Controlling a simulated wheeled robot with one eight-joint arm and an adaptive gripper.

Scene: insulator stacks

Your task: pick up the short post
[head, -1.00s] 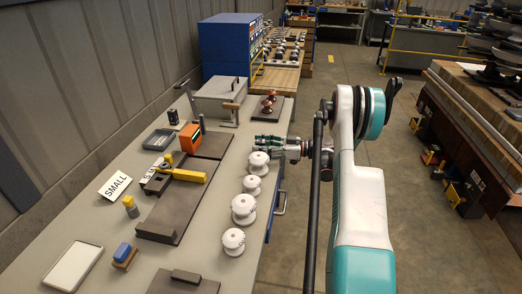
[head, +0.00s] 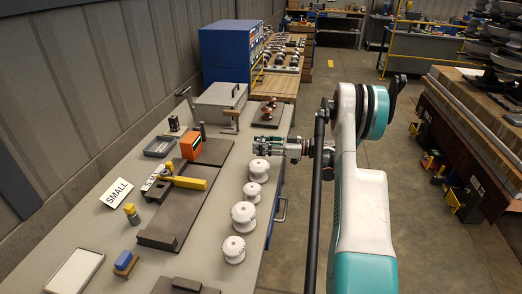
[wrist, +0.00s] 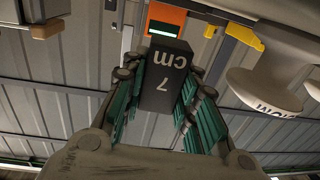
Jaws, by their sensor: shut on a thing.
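A black block marked "7 cm" (wrist: 166,75), which I take as the short post, is between the green ribbed fingers of my gripper (wrist: 157,105) in the wrist view. The fingers press on its two sides, and the marked face points toward the camera. In the head view my gripper (head: 266,146) is at the table's right side, just beyond the nearest white insulators. The held post is too small to make out there.
Several white insulators (head: 243,214) line the right edge of the grey table (head: 205,268). Beyond them are brown insulators (head: 268,112) on a dark board. A yellow-handled tool (head: 186,183), an orange device (head: 192,147) and a grey case (head: 219,103) stand further left.

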